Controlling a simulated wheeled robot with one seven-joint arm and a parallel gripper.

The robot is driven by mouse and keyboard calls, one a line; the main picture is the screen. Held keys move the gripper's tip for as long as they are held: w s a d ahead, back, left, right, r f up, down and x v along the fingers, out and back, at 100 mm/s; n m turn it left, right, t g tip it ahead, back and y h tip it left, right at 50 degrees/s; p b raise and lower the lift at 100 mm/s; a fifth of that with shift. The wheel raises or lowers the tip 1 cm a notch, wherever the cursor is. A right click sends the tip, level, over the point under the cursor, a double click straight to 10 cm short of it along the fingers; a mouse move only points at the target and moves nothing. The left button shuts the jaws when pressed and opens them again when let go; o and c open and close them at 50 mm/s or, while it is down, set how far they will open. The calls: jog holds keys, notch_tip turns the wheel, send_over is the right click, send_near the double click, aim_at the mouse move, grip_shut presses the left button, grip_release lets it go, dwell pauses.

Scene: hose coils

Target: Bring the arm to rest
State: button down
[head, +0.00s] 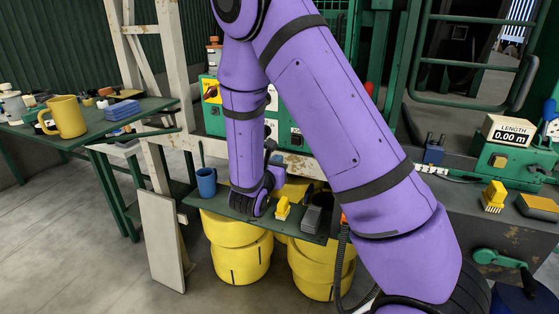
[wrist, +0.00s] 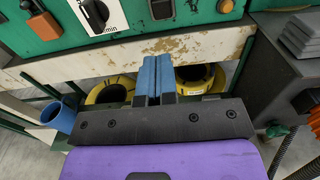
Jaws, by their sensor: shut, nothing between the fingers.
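My gripper (wrist: 157,75) shows in the wrist view with its two blue fingers side by side and touching, with nothing between them. The fingers point toward a worn white beam (wrist: 200,48) below a green machine panel (wrist: 140,15). In the head view my purple arm crosses the middle of the picture, bent at the top. Its wrist end hangs down close to a small dark shelf (head: 222,207). The fingertips cannot be made out there, and I cannot tell whether the wrist touches the shelf.
A blue mug (head: 206,182) and a yellow block (head: 283,208) stand beside my wrist. Yellow hose coils (head: 238,250) are stacked below the shelf. A green table (head: 150,104) with a yellow mug (head: 67,117) is at left. A length display (head: 510,131) stands at right. Open floor lies front left.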

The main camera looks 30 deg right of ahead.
dwell(0.4)
jog(key=s+d+r+m+g+y, duration=0.1)
jog(key=s+d+r+m+g, duration=0.2)
jog(key=s+r+m+g, duration=0.4)
jog(key=s+d+r+m+g+y, duration=0.1)
jog(key=s+d+r+m+g, duration=0.25)
jog(key=s+r+m, duration=0.4)
jog(key=s+a+r+m+t+y, duration=0.2)
jog(key=s+a+m+y, duration=0.3)
jog(key=s, duration=0.3)
jog(key=s+a+r+m+t+y, duration=0.3)
jog(key=s+a+r+m+y, duration=0.2)
jog(key=s+a+m+y, duration=0.1)
jog(key=shift+s+a+y, duration=0.55)
jog(key=shift+s+y, duration=0.05)
jog(key=shift+s, duration=0.25)
jog(key=shift+d, duration=0.15)
